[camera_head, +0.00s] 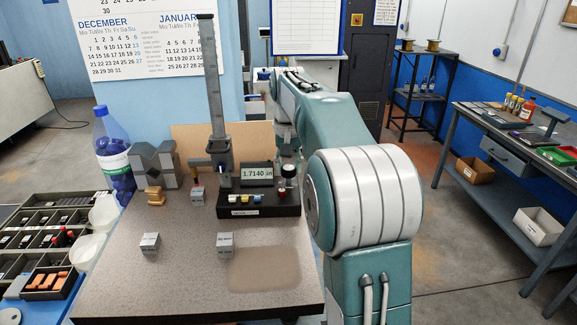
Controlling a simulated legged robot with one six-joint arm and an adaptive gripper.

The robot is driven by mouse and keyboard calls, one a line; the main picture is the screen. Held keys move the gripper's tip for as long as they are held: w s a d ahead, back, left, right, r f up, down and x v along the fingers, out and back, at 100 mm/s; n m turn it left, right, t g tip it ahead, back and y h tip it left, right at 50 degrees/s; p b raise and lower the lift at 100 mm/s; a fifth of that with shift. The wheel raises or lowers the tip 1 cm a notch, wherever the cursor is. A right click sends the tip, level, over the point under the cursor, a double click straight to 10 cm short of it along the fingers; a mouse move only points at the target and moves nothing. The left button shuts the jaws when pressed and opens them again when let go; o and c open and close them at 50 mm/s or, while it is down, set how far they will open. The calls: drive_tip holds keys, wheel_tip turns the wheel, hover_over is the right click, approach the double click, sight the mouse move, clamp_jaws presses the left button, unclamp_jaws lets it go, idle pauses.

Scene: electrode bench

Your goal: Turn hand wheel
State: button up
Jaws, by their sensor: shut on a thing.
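A height gauge with a tall upright column (213,90) stands on the grey speckled surface plate (180,285). Its display (257,172) reads 1.7140 in, above a dark base with coloured buttons. The small dark hand wheel (288,183) is at the right end of the gauge, beside the display. My arm reaches to the back of the plate and comes down there. My gripper (287,158) is small and partly hidden by the arm, at the hand wheel and shut on it. The exact finger contact is hard to make out.
Small metal blocks (150,242) and a V-shaped block (154,166) sit on the plate. A bottle with a blue cap (115,155) and parts trays (40,220) are at the left. The front of the plate is mostly clear. A side bench (480,125) stands right.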

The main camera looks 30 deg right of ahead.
drive_tip(key=m, duration=0.5)
drive_tip(key=shift+f+m, duration=0.25)
drive_tip(key=shift+m, duration=0.15)
drive_tip(key=m, duration=1.2)
drive_tip(key=shift+m, duration=0.3)
drive_tip(key=m, duration=0.5)
drive_tip(key=shift+m, duration=0.4)
drive_tip(key=o, duration=1.2)
drive_tip(key=shift+c, duration=0.2)
drive_tip(key=shift+r, duration=0.1)
drive_tip(key=shift+r, duration=0.1)
